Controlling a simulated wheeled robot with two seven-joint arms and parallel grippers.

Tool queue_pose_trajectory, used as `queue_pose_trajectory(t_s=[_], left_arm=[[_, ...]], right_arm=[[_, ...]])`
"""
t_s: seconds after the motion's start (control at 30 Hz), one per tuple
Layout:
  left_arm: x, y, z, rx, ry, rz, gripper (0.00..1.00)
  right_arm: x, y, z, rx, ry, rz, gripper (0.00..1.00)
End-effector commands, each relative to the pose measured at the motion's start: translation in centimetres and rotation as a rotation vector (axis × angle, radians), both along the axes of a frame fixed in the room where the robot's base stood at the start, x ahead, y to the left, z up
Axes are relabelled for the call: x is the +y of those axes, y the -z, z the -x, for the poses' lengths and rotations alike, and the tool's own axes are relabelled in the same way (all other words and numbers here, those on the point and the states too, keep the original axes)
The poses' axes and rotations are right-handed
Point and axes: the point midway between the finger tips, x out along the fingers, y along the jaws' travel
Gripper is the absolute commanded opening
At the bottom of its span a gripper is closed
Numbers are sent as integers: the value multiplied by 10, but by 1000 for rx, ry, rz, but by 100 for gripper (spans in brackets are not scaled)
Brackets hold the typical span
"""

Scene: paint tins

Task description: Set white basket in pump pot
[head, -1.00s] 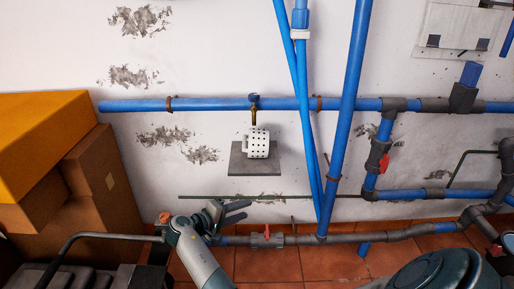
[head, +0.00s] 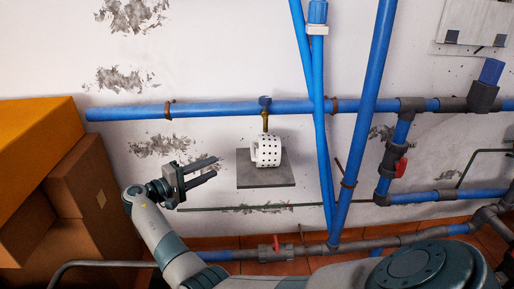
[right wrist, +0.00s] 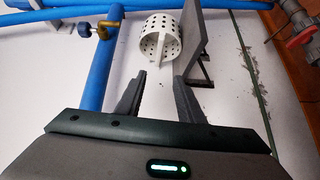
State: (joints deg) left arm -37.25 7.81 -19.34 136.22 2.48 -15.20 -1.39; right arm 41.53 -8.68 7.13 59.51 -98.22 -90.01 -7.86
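The white basket (head: 268,152) is a round, perforated cup with a handle on its left side. It sits on a small grey shelf (head: 265,183) on the wall, below a brass tap (head: 265,122). My right gripper (head: 216,168) is open and empty, left of the basket and apart from it, its fingers pointing toward it. In the right wrist view the basket (right wrist: 160,40) lies beyond the gap between the open fingers (right wrist: 160,76), its handle facing me. No pump pot can be made out. My left gripper is not in view.
A blue pipe (head: 215,109) runs along the wall above the basket. Slanting blue pipes (head: 318,110) stand to its right. A thin rail (head: 225,208) runs below the shelf. Cardboard boxes (head: 85,185) are stacked at left. The wall between gripper and basket is clear.

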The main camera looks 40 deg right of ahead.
Motion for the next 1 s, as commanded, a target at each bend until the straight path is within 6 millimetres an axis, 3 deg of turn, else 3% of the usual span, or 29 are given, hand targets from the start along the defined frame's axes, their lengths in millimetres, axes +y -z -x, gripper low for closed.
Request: queue_pose_trajectory(t_s=[0.63,0.77,1.0], left_arm=[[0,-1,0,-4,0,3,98],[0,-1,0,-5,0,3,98],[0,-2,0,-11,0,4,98]], right_arm=[[-4,-2,-1,0,1,6,34],[-17,-2,-1,0,2,6,34],[-58,0,1,0,3,7,34]])
